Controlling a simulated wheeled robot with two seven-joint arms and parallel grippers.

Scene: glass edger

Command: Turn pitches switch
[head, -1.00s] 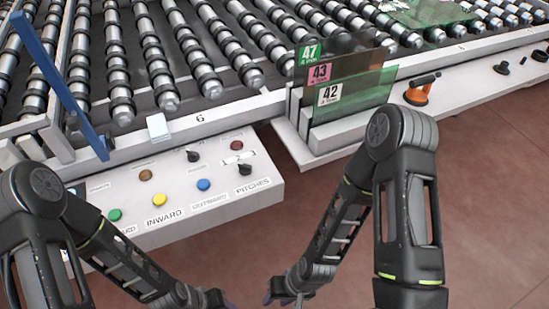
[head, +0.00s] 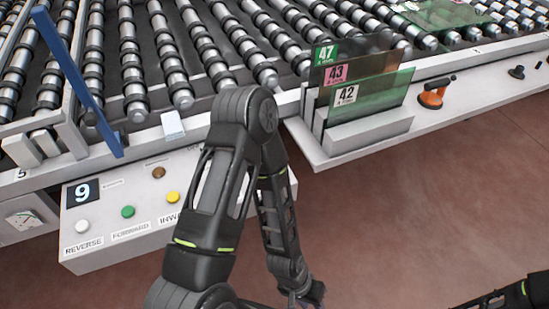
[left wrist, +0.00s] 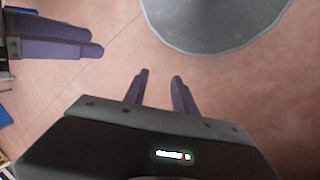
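The white control panel (head: 100,240) is at the lower left in the head view. My left arm crosses its right part, so the pitches switch and its label are hidden behind the arm. My left gripper (head: 314,292) hangs at the bottom middle, in front of and below the panel, over the floor. In the left wrist view its two purple fingers (left wrist: 161,76) are apart with nothing between them. Another pair of purple fingers (left wrist: 55,38), apparently my right gripper, shows at the left there; its opening is unclear. In the head view only part of my right arm shows, at the lower right.
The roller conveyor (head: 200,60) lies behind. Glass panes (head: 372,95) stand in a rack at right. Floor is clear ahead.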

